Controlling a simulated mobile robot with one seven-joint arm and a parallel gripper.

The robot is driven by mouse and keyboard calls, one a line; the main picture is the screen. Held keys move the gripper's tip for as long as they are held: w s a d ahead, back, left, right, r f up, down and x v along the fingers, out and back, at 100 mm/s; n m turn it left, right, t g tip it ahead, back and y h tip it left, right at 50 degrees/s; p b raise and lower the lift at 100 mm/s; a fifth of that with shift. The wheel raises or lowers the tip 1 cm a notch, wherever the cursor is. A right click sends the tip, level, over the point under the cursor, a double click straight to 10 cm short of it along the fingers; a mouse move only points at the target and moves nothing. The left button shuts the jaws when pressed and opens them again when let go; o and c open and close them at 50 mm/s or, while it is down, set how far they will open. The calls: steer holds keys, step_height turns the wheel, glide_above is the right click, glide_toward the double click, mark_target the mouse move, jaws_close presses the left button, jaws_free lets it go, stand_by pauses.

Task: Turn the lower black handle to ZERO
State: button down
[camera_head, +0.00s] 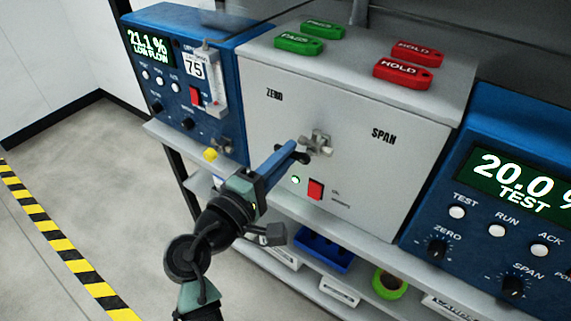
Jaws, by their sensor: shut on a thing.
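The lower black handle (305,157) sits on the front of the grey box, just below a silver metal fitting (318,140). Only a small dark part of it shows; my gripper hides the rest. My gripper (293,153) reaches in from the lower left, its blue fingers at the handle and shut on it. The ZERO label (274,94) is on the panel up and left of the handle. The SPAN label (384,137) is to the right. I cannot tell exactly which way the handle points.
A red switch (315,190) is close below the gripper. Blue analysers stand left (182,95) and right (500,225) of the grey box (375,185). Green and red tags (408,73) lie on its top. A lower shelf holds a blue bin (323,250) and green roll (389,284).

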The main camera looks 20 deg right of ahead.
steer(key=shift+r+m, duration=0.1)
steer(key=shift+m, duration=0.4)
steer(key=c, duration=0.8)
jaws_free()
steer(key=shift+a, duration=0.15)
steer(key=v, duration=1.2)
steer(key=shift+s+a, duration=0.25)
steer(key=shift+s, duration=0.1)
